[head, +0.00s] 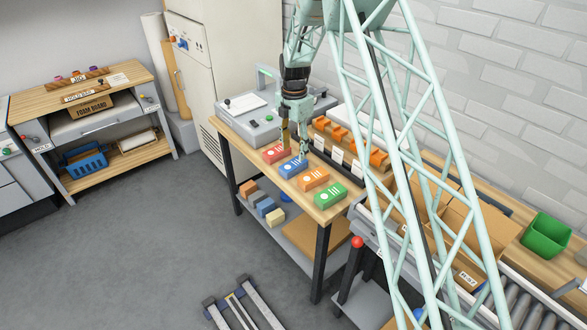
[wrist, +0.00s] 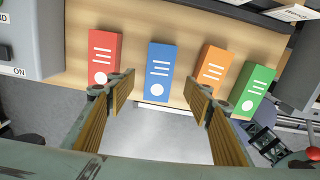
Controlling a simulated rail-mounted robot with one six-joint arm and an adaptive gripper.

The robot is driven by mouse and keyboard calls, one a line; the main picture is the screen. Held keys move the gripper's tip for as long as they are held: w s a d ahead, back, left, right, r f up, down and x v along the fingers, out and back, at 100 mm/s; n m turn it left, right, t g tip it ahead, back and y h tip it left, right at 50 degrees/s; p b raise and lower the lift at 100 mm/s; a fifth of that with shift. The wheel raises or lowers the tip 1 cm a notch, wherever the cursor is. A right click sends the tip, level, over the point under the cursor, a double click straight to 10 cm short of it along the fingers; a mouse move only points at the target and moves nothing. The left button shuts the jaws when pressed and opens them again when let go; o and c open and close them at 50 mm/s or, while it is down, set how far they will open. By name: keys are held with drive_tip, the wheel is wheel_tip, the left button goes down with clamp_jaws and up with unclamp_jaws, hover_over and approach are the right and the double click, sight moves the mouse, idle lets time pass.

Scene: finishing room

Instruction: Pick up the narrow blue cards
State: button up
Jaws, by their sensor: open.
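The narrow blue cards (head: 293,167) form a small block with white lines and a white dot, lying on the wooden table between the red and orange blocks. In the wrist view the blue cards (wrist: 159,72) lie near the middle, between and beyond the fingertips. My gripper (head: 294,147) is open and empty, its fingers pointing down over the blue cards. In the wrist view its two fingers (wrist: 160,88) stand apart on either side of the blue block's line. I cannot tell the exact height gap.
Red (wrist: 104,58), orange (wrist: 211,68) and green (wrist: 250,90) card blocks stand close beside the blue one. A grey machine (head: 250,122) is at the table's left end. An orange-slotted rack (head: 340,148) stands behind. A green bin (head: 545,236) is at far right.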

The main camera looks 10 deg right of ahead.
sight(294, 163)
drive_tip(key=shift+f, duration=1.35)
drive_tip(key=shift+f, duration=0.1)
drive_tip(key=shift+a+f, duration=0.1)
drive_tip(key=shift+f, duration=2.4)
drive_tip(key=shift+c, duration=0.6)
drive_tip(key=c, duration=0.9)
drive_tip(key=shift+r, duration=0.15)
drive_tip(key=shift+r, duration=4.85)
